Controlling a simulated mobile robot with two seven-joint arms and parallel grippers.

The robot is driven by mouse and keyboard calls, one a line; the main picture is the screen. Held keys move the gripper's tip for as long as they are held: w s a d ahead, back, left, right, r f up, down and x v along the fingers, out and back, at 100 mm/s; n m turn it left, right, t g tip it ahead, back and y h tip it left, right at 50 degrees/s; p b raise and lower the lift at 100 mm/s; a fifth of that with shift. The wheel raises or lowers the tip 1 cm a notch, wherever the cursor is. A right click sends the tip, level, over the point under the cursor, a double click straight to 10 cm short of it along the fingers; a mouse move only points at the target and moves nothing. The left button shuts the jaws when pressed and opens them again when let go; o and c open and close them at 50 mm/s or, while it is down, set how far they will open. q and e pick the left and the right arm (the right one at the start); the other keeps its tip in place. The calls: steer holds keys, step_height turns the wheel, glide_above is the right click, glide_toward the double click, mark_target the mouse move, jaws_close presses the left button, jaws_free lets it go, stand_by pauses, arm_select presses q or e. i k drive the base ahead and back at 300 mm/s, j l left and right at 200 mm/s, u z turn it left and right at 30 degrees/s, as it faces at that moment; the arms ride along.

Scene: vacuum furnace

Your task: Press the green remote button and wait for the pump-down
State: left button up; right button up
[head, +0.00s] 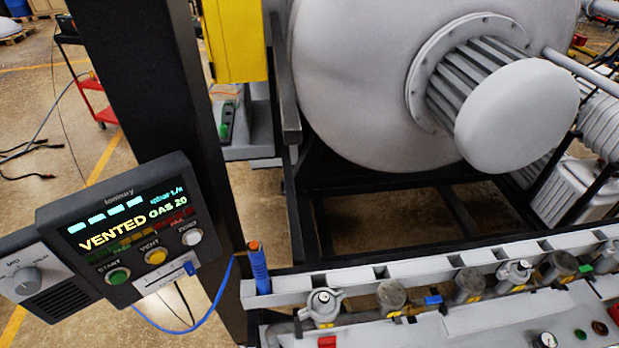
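A dark control panel (95,205) hangs on a black column at the left. Its lit display (130,222) reads "VENTED" and "GAS 20". A green button (118,276) labelled START sits at the lower left of this panel. A yellow VENT button (155,257) and a white ZERO button (191,237) are beside it. I cannot tell whether this green button is the remote one. Another small green button (580,334) shows at the lower right, near a gauge. Neither of my grippers is in view.
A large grey vessel (350,90) with a round flanged end fills the upper right. A valve manifold (440,290) runs along the lower right. A black column (150,90) stands behind the panel. A blue cable (205,315) hangs below it. A red cart (90,85) stands farther back.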

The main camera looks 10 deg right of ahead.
mark_target(117, 277)
steer(key=u, duration=1.05)
steer(key=i, duration=0.3)
